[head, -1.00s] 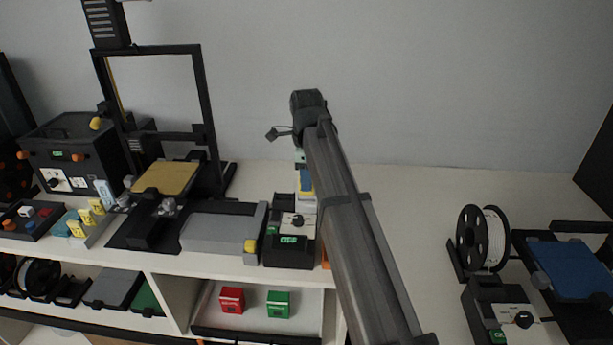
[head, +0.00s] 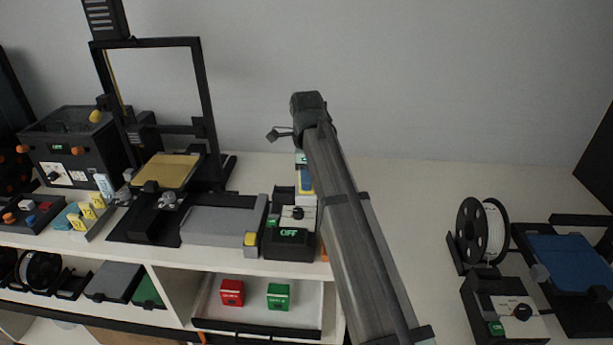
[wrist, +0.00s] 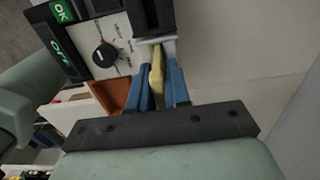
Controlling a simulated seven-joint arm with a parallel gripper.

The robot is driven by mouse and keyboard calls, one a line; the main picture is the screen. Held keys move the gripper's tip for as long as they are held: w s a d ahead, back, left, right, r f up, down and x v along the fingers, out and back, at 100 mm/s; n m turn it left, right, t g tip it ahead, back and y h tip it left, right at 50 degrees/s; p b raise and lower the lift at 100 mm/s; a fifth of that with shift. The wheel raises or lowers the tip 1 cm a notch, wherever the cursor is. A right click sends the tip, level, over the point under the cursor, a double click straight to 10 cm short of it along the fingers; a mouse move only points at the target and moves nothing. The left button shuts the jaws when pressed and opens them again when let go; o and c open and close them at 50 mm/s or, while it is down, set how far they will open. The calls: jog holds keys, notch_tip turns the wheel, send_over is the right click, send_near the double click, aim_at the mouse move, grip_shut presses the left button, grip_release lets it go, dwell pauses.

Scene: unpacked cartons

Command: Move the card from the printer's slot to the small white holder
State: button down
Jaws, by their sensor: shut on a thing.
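My gripper shows in the wrist view (wrist: 160,92), its two blue fingers shut on a thin yellow piece, which I take to be the card (wrist: 157,72). The far end of the card is at a small whitish part (wrist: 168,47) beside the control box; I cannot tell whether that part is the slot or the white holder, or whether the card sits in it. In the head view, a small blue and yellow patch shows left of my arm, behind the control box (head: 290,238). My arm covers much of this spot.
The printer with a yellow bed (head: 166,170) stands to the left of the control box. A red box (head: 231,291) and a green box (head: 278,295) lie in the shelf below. A spool (head: 482,231) and a blue-bedded printer (head: 570,266) are at the right.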

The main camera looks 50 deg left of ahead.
jog(key=shift+f, duration=0.65)
jog(key=c, duration=1)
grip_release()
notch_tip(320, 180, up, 14)
jog(key=shift+d+f, duration=0.15)
